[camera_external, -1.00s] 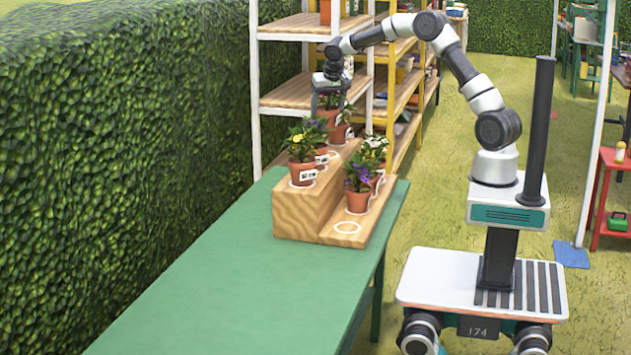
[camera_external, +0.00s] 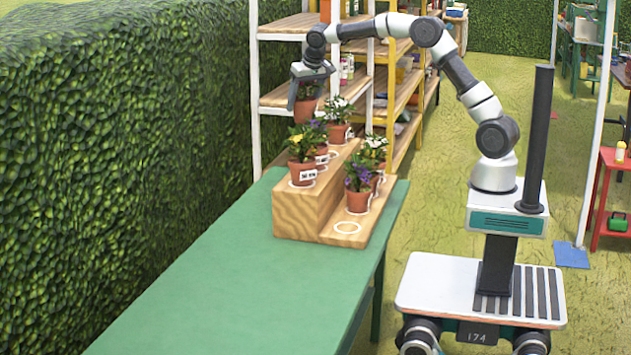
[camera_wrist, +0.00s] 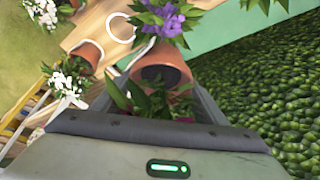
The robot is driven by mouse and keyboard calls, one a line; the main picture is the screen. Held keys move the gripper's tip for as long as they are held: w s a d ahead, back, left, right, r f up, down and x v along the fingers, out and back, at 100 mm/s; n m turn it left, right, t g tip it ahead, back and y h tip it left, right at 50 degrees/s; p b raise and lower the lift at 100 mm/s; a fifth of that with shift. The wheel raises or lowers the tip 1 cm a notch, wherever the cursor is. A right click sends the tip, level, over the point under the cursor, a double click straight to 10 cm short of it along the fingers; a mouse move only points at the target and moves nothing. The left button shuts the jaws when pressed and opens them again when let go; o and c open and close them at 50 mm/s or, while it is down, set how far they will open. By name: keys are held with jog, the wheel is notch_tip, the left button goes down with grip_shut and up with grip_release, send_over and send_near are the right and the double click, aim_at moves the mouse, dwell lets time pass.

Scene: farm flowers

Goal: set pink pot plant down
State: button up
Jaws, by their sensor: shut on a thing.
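My gripper (camera_external: 303,92) is shut on a terracotta pot (camera_external: 305,109) and holds it in the air above the far left part of the wooden stepped stand (camera_external: 297,208). In the wrist view the held pot (camera_wrist: 160,57) shows between the fingers, with green leaves and a little pink (camera_wrist: 184,118) toward the camera. The gripper body hides part of the plant. A purple-flowered plant (camera_wrist: 168,15) shows just beyond the pot. An empty white ring (camera_external: 347,228) marks the lower step, and another ring (camera_external: 332,155) shows on the upper step.
Potted plants stand on both steps: a yellow-flowered one (camera_external: 301,172), a purple one (camera_external: 358,200) and white ones (camera_external: 338,132) behind. The green table (camera_external: 215,270) is clear in front. A hedge (camera_external: 120,150) borders the left; shelves (camera_external: 290,95) stand behind.

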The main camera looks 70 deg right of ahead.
jog(key=s+a+n+t+y+b, duration=0.1)
jog(key=a+n+y+b, duration=0.6)
jog(key=a, duration=3.6)
jog(key=shift+s+d+f+n+h+b, duration=0.1)
jog(key=shift+f+n+h+b, duration=0.35)
jog(key=shift+f, duration=4.75)
jog(key=shift+w+f+n+h+b, duration=0.15)
jog(key=shift+f+n+h, duration=0.5)
jog(key=shift+f, duration=4.5)
jog(key=shift+s+d+f+n+h+b, duration=0.15)
jog(key=shift+f+n+h+b, duration=0.4)
jog(key=shift+f, duration=4.65)
jog(key=shift+a, duration=0.1)
jog(key=shift+f, duration=0.2)
jog(key=o, duration=1.4)
